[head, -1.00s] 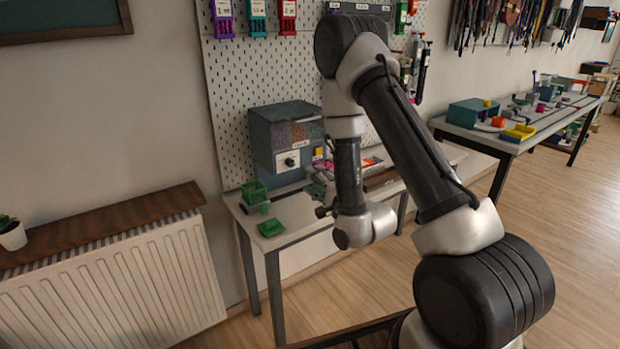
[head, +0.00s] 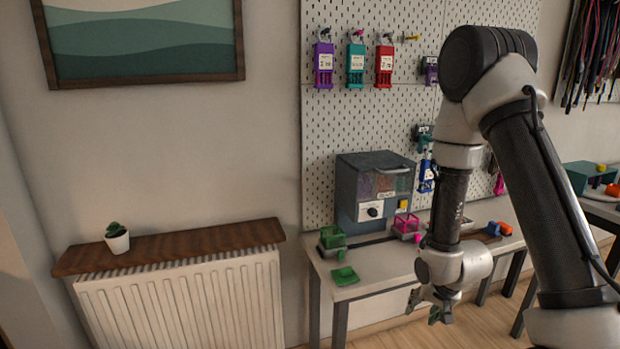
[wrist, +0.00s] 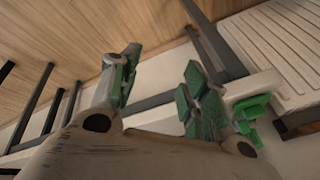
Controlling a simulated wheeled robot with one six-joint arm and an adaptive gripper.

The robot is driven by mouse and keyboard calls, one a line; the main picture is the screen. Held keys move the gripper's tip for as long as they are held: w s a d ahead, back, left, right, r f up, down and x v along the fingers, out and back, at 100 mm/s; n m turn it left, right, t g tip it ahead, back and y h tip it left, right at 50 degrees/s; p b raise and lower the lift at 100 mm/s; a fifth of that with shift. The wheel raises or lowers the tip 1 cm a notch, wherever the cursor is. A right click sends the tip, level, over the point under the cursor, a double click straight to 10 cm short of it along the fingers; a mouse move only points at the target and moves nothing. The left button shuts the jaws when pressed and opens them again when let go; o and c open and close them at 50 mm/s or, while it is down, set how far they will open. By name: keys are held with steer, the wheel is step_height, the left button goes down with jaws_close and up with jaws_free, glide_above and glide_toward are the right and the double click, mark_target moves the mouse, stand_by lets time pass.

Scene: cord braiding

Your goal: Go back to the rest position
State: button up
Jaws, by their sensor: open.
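My gripper (head: 425,306) hangs below my wrist in front of the workbench (head: 378,278), at about the height of its front edge or below. In the wrist view my gripper (wrist: 162,85) shows two green-padded fingers spread apart with nothing between them. Past the fingers are the wooden floor and dark bench legs. My arm is folded, with its elbow high and its forearm hanging down at the right of the head view.
On the bench stand a grey-blue box (head: 347,180), a green holder (head: 332,237), a green tray (head: 345,275) and a pink holder (head: 405,226). A white radiator (head: 190,300) with a wooden shelf and potted plant (head: 117,240) is left. A pegboard (head: 330,130) rises behind.

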steer(key=s+d+r+n, duration=0.1)
steer(key=s+d+r, duration=0.1)
steer(key=s+r, duration=0.5)
steer(key=s+d+r+n, duration=0.2)
steer(key=s+r, duration=0.5)
steer(key=r, duration=0.9)
steer(key=s+d+r+n+h, duration=0.1)
steer(key=s+r, duration=0.5)
steer(key=r, duration=0.6)
steer(key=shift+s+d+n, duration=0.4)
steer(key=shift+d, duration=0.15)
